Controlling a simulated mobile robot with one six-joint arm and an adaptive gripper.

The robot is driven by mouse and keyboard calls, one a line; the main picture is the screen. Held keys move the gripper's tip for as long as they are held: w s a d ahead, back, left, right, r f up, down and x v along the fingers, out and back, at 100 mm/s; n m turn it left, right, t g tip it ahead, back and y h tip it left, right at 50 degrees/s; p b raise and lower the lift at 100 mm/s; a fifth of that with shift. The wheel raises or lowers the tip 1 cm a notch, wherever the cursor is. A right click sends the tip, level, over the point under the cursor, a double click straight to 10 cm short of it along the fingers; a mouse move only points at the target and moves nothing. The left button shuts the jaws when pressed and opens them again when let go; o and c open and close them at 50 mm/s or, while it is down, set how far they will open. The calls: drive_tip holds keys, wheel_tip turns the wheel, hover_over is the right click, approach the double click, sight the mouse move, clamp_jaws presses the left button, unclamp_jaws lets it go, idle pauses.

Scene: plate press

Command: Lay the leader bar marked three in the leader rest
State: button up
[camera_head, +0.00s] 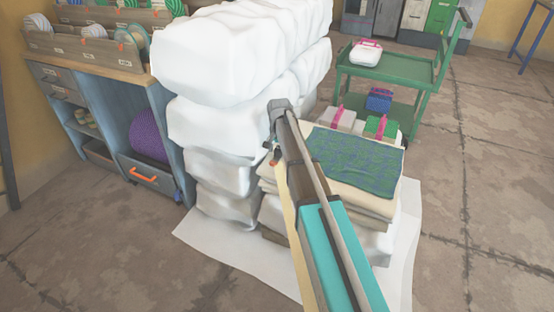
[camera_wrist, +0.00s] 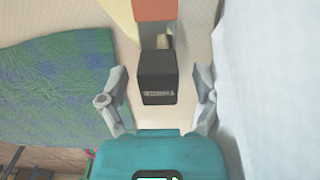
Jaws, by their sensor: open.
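My gripper (camera_wrist: 158,72) is open in the wrist view, one finger on each side of a dark block (camera_wrist: 158,85). Gaps show between the block and both fingers. The block carries small pale lettering that I cannot read. An orange-red piece (camera_wrist: 155,10) and a cream strip (camera_wrist: 118,10) lie beyond it. I cannot tell whether these belong to the leader bar marked three. In the head view, my arm reaches over the cloth stack and hides much of my gripper. A pale strip (camera_head: 282,188) shows beside my arm. I cannot pick out the leader rest.
White wrapped bales (camera_head: 235,60) stand close left of my arm. A blue-green patterned cloth (camera_head: 355,158) lies on the folded stack. A green cart (camera_head: 390,65) stands behind. A shelf unit (camera_head: 175,120) with spools is at left. Open floor (camera_head: 490,200) lies right.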

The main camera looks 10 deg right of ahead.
drive_tip(key=shift+f, duration=0.3)
drive_tip(key=shift+c, duration=0.3)
clamp_jaws()
idle(0.3)
drive_tip(key=shift+r, duration=0.2)
wheel_tip(320, 180, up, 3)
drive_tip(key=p, duration=0.3)
drive_tip(key=s+d+r+p, duration=0.1)
drive_tip(key=s+r+p, duration=0.8)
drive_tip(key=s, duration=0.5)
drive_tip(key=shift+d+r+p, duration=0.2)
drive_tip(key=shift+r+p, duration=0.15)
drive_tip(key=shift+p, duration=0.05)
